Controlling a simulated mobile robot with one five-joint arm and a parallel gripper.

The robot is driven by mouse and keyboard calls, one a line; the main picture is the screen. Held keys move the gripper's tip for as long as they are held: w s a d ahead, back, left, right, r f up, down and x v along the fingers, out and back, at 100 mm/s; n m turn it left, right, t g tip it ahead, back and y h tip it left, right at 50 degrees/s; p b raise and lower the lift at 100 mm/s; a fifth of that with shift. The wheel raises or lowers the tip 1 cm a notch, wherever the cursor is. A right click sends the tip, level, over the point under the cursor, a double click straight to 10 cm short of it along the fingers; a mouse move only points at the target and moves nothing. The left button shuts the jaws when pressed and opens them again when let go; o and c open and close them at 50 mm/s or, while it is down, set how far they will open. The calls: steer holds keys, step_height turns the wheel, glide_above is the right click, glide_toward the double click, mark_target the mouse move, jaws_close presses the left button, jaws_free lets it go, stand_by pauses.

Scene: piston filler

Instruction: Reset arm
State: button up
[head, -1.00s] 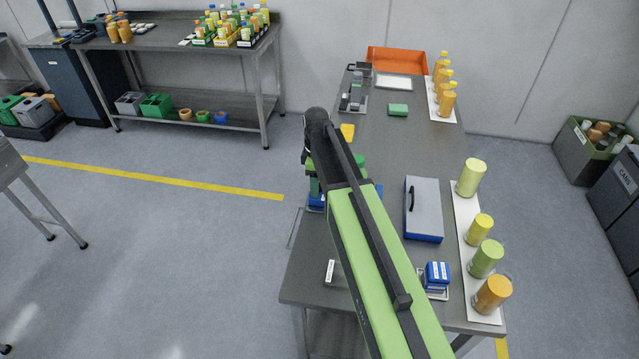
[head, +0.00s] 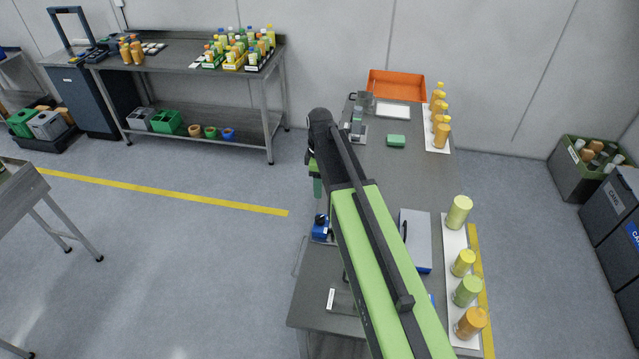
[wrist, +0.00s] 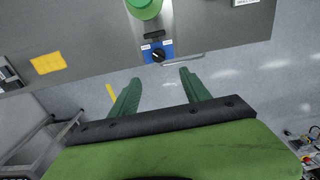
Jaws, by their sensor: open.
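My gripper (wrist: 160,92) is open and empty in the wrist view, with its two green fingers spread apart. Its fingers point toward the edge of the steel worktable. A blue control box with a black knob (wrist: 158,55) sits at that edge, just beyond the fingertips and apart from them in the picture. A green round part (wrist: 145,8) shows behind it, cut off by the frame top. In the head view my arm stretches forward over the table, with the blue box (head: 321,229) beside it. The arm hides part of the table there.
The worktable (head: 385,170) carries a grey-lidded blue case (head: 416,240), a green block (head: 396,141), an orange tray (head: 397,85) and bottles (head: 441,132). Jars (head: 459,212) line its right edge. A yellow pad (wrist: 48,63) lies on it. Open floor (head: 190,260) lies left.

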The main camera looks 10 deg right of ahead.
steer(key=shift+r, duration=0.1)
stand_by(0.3)
steer(key=s+d+f+m+b, duration=0.1)
steer(key=s+f+b, duration=0.6)
steer(key=f+b, duration=0.3)
steer(key=s+f+m+b, duration=0.2)
steer(key=s+m, duration=0.7)
steer(key=m, duration=0.3)
steer(key=shift+d+m, duration=0.2)
steer(key=shift+m, duration=0.1)
